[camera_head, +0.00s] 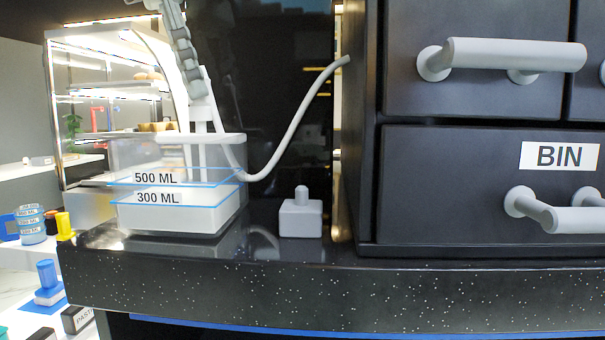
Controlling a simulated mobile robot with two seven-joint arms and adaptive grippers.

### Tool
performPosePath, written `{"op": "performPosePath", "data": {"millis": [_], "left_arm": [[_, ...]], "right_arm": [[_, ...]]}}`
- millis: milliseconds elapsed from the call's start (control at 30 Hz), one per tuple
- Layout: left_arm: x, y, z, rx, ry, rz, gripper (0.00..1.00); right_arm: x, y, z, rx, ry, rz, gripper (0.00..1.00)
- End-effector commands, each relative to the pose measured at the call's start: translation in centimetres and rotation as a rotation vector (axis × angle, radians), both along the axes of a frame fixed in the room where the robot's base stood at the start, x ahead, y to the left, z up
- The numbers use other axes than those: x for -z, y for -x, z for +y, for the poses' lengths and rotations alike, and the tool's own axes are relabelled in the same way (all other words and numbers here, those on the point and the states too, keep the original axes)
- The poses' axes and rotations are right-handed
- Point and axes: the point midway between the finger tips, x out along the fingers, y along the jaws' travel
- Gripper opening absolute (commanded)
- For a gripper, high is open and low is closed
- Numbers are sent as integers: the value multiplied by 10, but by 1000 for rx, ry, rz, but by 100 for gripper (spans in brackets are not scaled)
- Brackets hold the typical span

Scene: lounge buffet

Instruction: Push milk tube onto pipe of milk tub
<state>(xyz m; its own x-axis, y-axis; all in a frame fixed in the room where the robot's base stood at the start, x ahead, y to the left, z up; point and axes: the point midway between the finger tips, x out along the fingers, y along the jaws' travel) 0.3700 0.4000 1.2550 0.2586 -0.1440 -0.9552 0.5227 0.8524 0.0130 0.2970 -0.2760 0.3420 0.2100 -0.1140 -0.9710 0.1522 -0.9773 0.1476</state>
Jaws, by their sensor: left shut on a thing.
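The milk tub (124,155) is a clear box on the dark counter at the left, marked 500 ML and 300 ML. White milk (180,218) fills its lower part. A flat light lid piece (215,138) lies across its top, with a pale upright part below it. The milk tube (297,118) is a thin light hose. It leaves the cabinet side, sags, and rises beside the tub to my left gripper. My left gripper (200,88), with a grey segmented finger, is shut on the tube above the lid. The exact contact with the pipe is unclear. My right gripper is out of view.
A small white block with a knob (300,217) stands on the counter right of the tub. A dark cabinet with a drawer labelled BIN (450,185) fills the right. A lit display case (90,95) stands behind left. The counter's front edge (330,295) is clear.

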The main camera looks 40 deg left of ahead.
Motion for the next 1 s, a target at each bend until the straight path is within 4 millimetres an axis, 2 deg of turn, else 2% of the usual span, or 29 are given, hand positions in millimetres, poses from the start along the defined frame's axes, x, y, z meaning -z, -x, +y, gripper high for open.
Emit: {"op": "performPosePath", "data": {"millis": [333, 533, 1000], "left_arm": [[5, 0, 0, 3, -1, 0, 0], [5, 0, 0, 3, -1, 2, 0], [14, 0, 0, 3, -1, 3, 0]], "right_arm": [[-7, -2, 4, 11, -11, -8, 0], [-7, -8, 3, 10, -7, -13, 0], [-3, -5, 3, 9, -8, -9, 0]]}}
